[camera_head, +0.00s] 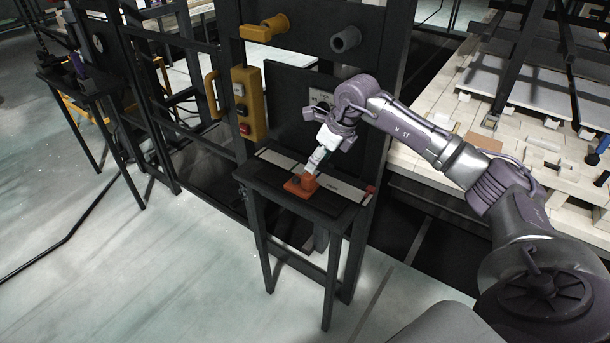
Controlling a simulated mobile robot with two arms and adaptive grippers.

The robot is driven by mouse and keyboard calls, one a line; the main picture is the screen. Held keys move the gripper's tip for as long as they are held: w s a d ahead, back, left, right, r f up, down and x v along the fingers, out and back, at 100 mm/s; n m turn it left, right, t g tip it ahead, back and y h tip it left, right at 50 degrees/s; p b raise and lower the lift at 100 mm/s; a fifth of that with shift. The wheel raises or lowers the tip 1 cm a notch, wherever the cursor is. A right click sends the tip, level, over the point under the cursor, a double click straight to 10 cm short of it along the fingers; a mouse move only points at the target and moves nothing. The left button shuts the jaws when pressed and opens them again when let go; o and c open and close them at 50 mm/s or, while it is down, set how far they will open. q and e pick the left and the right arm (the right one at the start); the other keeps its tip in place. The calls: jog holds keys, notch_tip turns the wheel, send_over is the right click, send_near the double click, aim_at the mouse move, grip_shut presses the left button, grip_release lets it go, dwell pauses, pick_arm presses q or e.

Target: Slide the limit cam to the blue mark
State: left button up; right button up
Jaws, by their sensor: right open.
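The orange limit cam (300,187) sits on a pale rail strip (342,188) that runs across a small dark stand (285,200). My right gripper (314,167) reaches down from the upper right with its fingertips just above the cam. It is open; I cannot tell whether the fingers touch the cam or straddle it. I cannot make out the blue mark on the strip. A small red piece (371,189) shows at the strip's right end. My left gripper is out of view.
A yellow control box (248,104) with buttons hangs on the dark frame behind the stand. A dark panel (288,105) stands behind the rail. A kiln car with pale bricks (440,170) is at the right. The floor at the front left is clear.

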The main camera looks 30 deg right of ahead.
aim_at(309, 175)
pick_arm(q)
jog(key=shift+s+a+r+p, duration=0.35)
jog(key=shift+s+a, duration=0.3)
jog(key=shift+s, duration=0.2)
pick_arm(e)
jog(key=x, duration=0.8)
jog(key=shift+w+a, duration=0.1)
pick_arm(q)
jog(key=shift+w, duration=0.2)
pick_arm(e)
grip_shut()
